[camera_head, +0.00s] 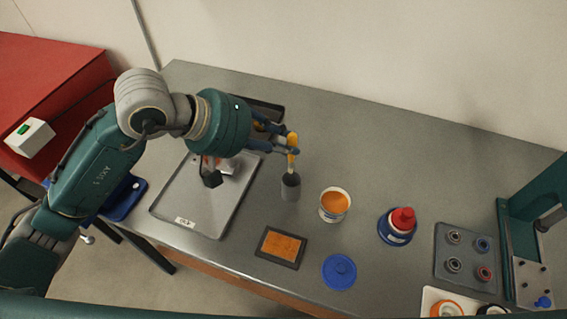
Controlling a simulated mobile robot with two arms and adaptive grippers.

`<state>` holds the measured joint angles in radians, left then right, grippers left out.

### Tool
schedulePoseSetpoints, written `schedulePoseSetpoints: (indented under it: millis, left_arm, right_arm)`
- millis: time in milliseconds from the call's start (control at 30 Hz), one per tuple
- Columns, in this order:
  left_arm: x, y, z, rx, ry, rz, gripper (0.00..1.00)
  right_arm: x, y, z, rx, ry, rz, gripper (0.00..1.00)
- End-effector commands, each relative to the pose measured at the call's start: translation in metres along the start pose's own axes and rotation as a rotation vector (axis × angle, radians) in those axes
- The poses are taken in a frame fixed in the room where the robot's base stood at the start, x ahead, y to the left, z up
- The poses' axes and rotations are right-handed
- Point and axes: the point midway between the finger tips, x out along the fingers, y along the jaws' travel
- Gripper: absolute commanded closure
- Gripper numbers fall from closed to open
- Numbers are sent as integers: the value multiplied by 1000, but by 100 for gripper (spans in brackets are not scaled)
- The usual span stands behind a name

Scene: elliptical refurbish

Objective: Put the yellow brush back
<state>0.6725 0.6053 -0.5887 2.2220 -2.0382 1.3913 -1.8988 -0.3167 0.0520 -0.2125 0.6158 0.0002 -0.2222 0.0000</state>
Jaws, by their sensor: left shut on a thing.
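The yellow brush (292,140) is upright in the jaws of my left gripper (291,149), which is shut on its handle. My right gripper is not in view.
A grey tray (205,215) with a pale item lies under my left arm.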

Motion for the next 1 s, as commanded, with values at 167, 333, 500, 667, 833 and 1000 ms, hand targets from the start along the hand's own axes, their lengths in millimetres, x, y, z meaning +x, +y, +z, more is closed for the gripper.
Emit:
schedulePoseSetpoints:
  millis: [167, 333, 500, 667, 833, 1000]
  left_arm:
    - [23, -24, 9, -5, -2, -1, 100]
    - [32, -33, 12, -2, 0, 0, 100]
    - [49, -50, 18, -5, -3, 0, 100]
    - [56, -58, 20, 0, 1, 1, 100]
    - [57, -58, 20, 1, 1, 1, 100]
    - [59, -60, 21, 1, 1, 1, 100]
  right_arm:
    - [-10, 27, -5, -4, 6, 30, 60]
    - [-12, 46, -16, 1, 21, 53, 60]
    - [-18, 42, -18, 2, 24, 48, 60]
    - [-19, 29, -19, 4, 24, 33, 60]
    - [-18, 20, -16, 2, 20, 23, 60]
    - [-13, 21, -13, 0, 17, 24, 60]
